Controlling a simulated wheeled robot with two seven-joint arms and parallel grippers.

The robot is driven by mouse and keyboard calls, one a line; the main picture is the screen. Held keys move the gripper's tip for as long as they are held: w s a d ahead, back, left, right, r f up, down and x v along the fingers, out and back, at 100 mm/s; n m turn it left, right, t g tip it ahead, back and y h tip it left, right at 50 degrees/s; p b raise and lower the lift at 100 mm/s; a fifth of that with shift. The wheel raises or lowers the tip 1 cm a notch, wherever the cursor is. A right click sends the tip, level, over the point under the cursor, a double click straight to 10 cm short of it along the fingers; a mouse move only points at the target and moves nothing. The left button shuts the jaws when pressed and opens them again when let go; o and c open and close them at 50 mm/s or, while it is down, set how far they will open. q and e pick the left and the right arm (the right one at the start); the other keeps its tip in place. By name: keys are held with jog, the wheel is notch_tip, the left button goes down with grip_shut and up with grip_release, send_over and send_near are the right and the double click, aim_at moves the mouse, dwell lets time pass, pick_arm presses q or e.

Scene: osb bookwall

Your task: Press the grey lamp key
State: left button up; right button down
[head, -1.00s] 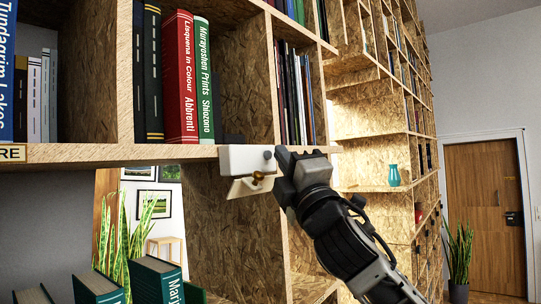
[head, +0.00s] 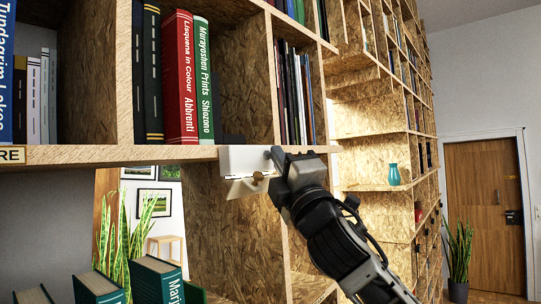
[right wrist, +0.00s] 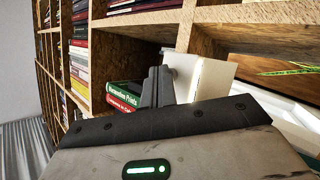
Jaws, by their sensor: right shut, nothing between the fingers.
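A white lamp box (head: 240,158) is fixed at the front edge of the shelf board, with a tilted white flap and a brass knob (head: 258,177) below it. My right gripper (head: 275,154) is shut and empty, its tips at the right end of the box's front. The grey key is hidden behind the tips; I cannot tell whether they touch it or push it in. In the right wrist view the shut fingers (right wrist: 157,85) point at the white box (right wrist: 207,78), overlapping its left side. My left gripper is not in view.
The OSB shelf board (head: 110,153) runs left of the box, with a red book (head: 180,78) and a green book (head: 204,80) standing above. More green books (head: 155,278) stand below left. A teal vase (head: 393,174) is farther right.

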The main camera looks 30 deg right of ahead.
jog(key=shift+s, duration=0.1)
jog(key=shift+s+d, duration=0.15)
jog(key=shift+s, duration=0.25)
jog(key=s, duration=0.1)
jog(key=s+d, duration=0.1)
jog(key=s, duration=0.1)
jog(key=s+d+b, duration=0.1)
jog(key=s, duration=0.1)
jog(key=shift+s+d, duration=0.15)
jog(key=shift+s, duration=0.1)
dwell(0.5)
